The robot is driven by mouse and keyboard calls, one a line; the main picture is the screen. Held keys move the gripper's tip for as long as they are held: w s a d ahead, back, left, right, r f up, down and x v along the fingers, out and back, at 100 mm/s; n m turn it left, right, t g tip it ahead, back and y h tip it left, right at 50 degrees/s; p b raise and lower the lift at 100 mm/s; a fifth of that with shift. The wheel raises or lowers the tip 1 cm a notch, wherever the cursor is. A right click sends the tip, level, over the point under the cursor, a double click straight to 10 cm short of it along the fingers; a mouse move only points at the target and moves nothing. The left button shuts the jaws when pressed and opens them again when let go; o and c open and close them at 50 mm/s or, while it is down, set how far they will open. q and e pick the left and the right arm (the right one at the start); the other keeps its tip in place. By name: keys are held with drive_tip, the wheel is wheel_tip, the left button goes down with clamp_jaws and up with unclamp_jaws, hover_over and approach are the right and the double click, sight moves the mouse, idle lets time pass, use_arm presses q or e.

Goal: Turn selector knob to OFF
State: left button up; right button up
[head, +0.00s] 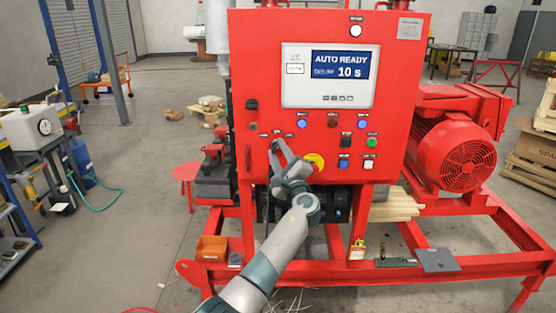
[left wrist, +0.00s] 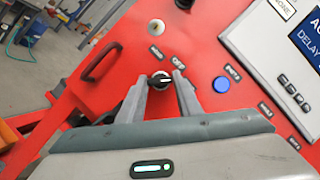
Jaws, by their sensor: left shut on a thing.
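The selector knob (left wrist: 160,80) is small and dark, on the red panel (head: 240,60). In the left wrist view it sits between the two fingertips of my left gripper (left wrist: 163,83), which is shut on it. Its black bar lies roughly crosswise in that view; I cannot tell for sure which label it points to. The OFF label (left wrist: 178,61) is just above the knob, with another label to its left. In the head view my left gripper (head: 277,151) reaches the panel's lower left and hides the knob. My right gripper is not in view.
The screen (head: 330,75) reads AUTO READY and 10 s. A blue button (left wrist: 221,85) is right of the knob, and a red handle (left wrist: 102,62) is on its left. A yellow-backed red button (head: 314,162) is near my left wrist. A red motor (head: 450,140) stands right.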

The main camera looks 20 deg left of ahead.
use_arm(q)
drive_tip(key=n+g+b, duration=0.1)
drive_tip(key=n+b, duration=0.2)
drive_tip(key=n, duration=0.1)
drive_tip(key=shift+f+g, duration=0.1)
drive_tip(key=shift+g, duration=0.2)
drive_tip(key=shift+r+n+g+b, duration=0.15)
drive_tip(key=shift+n+g+b, duration=0.2)
drive_tip(key=shift+n+b, duration=0.45)
drive_tip(key=shift+r+n+g+b, duration=0.15)
drive_tip(key=shift+n+g+b, duration=0.25)
drive_tip(key=shift+n, duration=0.6)
drive_tip(key=o, duration=1)
drive_tip(key=shift+o, duration=0.2)
